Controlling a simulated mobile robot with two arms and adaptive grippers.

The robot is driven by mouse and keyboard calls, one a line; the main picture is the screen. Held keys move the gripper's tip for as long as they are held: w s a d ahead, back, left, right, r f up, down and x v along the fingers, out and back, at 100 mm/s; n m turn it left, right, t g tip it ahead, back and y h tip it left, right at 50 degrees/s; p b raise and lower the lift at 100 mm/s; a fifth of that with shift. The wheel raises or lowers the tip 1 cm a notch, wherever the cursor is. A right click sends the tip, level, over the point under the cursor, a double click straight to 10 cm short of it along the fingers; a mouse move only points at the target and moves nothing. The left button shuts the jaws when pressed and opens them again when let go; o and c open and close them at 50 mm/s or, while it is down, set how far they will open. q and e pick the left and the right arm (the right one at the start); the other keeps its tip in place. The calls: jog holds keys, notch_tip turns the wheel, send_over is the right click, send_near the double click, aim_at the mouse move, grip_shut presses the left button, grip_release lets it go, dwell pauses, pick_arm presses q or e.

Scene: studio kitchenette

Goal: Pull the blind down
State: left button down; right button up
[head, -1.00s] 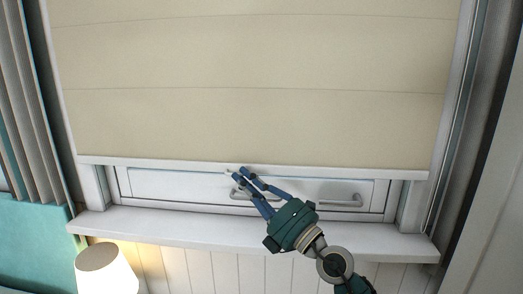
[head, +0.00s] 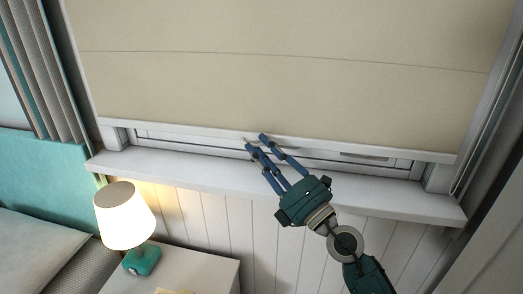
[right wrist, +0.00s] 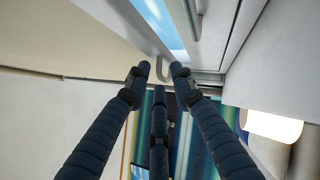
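The cream blind (head: 290,88) hangs over the window in the head view, its pale bottom bar (head: 400,151) low, a short way above the sill. My right gripper (head: 255,140) is at the bar, left of its middle. Its dark blue fingers are spread. In the right wrist view its fingertips (right wrist: 160,72) stand apart on either side of a small grey pull loop (right wrist: 163,66) under the bar; no firm hold on it shows. My left gripper is not in view.
The white window sill (head: 180,172) runs below the blind. A lit lamp (head: 125,215) stands on a white bedside table (head: 205,268) at lower left, beside a bed with a teal headboard (head: 40,165). A grey curtain (head: 50,75) hangs at left.

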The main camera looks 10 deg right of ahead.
jog(key=v, duration=1.2)
jog(key=shift+c, duration=0.6)
